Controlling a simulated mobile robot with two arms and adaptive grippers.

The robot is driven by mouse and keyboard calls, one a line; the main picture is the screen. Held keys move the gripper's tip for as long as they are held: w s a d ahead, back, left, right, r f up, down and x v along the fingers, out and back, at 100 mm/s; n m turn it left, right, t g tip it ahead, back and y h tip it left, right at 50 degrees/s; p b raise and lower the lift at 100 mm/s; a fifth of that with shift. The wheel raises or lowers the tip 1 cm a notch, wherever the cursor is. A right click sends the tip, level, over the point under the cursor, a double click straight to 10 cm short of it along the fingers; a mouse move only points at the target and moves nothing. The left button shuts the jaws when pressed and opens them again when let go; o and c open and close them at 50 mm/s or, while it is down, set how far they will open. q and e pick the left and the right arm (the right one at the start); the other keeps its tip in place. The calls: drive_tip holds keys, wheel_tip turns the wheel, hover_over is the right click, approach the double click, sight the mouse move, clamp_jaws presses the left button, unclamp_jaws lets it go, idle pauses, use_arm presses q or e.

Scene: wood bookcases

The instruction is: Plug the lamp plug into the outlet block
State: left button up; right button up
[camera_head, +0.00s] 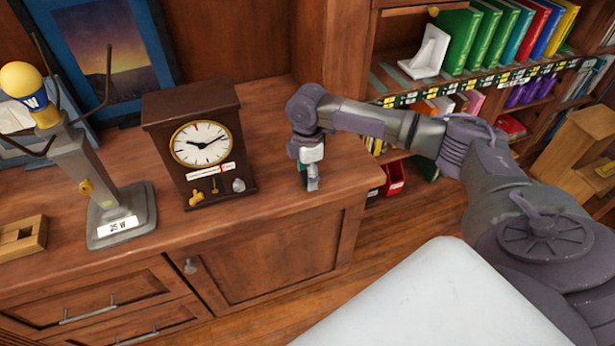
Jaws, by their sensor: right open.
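My right gripper (311,180) points down over the right end of the wooden cabinet top, right of the clock. It is open and small in view, and I see nothing held in it. A grey lamp (85,175) with a yellow bulb and a "25 W" label stands upright at the left. A yellow piece hangs on its post; I cannot tell what it is. A light wooden block (22,238) with a recess lies at the far left edge; I cannot tell whether it is the outlet block. I cannot make out the lamp plug. My left gripper is not in view.
A dark wooden clock (197,143) stands between the lamp and my right gripper. A framed sunset picture (108,45) leans at the back. A bookshelf with colored books (457,40) and a white bookend (427,52) is at the right. The cabinet top's right end is mostly clear.

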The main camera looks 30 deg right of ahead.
clamp_jaws()
drive_tip(key=shift+r, duration=0.1)
drive_tip(key=shift+r, duration=0.5)
wheel_tip(320, 180, up, 2)
drive_tip(key=shift+w+r, duration=0.1)
drive_tip(key=shift+r, duration=0.15)
drive_tip(key=s+d+r, duration=0.6)
drive_tip(key=s+r, duration=0.1)
drive_tip(key=s, duration=0.2)
drive_tip(key=shift+s+d+r, duration=0.2)
drive_tip(key=shift+s+d, duration=0.15)
drive_tip(key=shift+s, duration=0.05)
